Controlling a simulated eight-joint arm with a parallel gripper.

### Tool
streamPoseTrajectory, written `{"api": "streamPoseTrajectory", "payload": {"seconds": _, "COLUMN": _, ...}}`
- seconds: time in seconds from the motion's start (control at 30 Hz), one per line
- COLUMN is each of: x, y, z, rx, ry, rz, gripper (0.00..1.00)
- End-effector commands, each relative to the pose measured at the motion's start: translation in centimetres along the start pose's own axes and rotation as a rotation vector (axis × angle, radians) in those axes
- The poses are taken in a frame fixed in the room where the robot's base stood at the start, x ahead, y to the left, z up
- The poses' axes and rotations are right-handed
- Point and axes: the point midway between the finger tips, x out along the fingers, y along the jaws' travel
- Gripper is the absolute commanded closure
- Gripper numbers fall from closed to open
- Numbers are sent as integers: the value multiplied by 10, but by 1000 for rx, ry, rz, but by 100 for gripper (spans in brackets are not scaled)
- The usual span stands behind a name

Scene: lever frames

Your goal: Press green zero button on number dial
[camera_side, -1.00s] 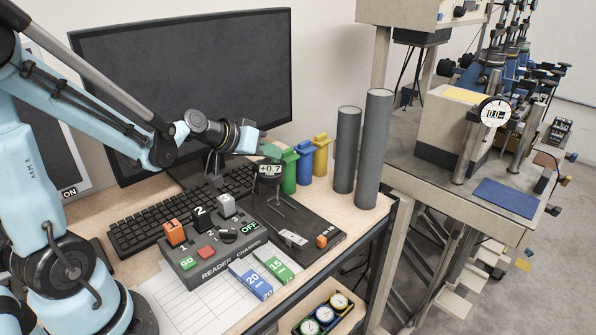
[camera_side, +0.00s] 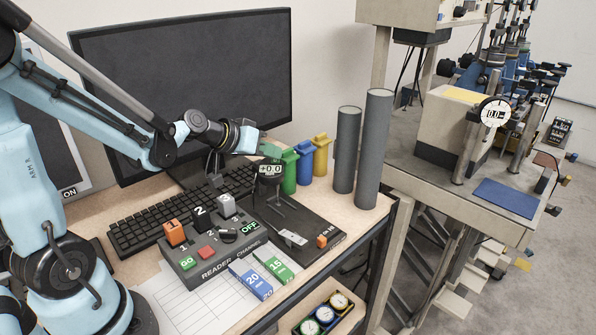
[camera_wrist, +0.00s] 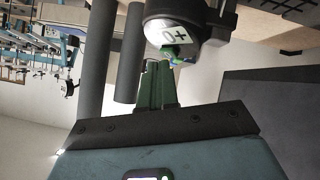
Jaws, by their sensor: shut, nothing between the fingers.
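The number dial (camera_side: 268,172) is a dark round gauge on a stand, with a white display reading +0.0. In the wrist view the dial (camera_wrist: 187,28) appears upside down at the top, with a small green button (camera_wrist: 172,52) at the edge of its display. My gripper (camera_side: 267,151) is shut with nothing in it, right at the top of the dial. Its teal body (camera_wrist: 165,155) fills the bottom of the wrist view. The fingertips are hard to make out, and I cannot tell whether they touch the button.
Green (camera_side: 289,172), blue (camera_side: 305,165) and yellow (camera_side: 320,155) blocks stand just right of the dial. Two tall grey cylinders (camera_side: 375,150) stand farther right. A reader channel box (camera_side: 212,250) and a keyboard (camera_side: 150,222) are to the left, with a monitor (camera_side: 190,85) behind.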

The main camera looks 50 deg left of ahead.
Motion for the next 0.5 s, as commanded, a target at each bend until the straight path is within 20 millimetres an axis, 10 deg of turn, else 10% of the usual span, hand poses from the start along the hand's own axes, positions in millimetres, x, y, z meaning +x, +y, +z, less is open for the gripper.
{"api": "streamPoseTrajectory", "payload": {"seconds": 0.5, "x": -7, "y": 6, "z": -5, "rx": 0, "ry": 0, "rz": 0, "gripper": 100}}
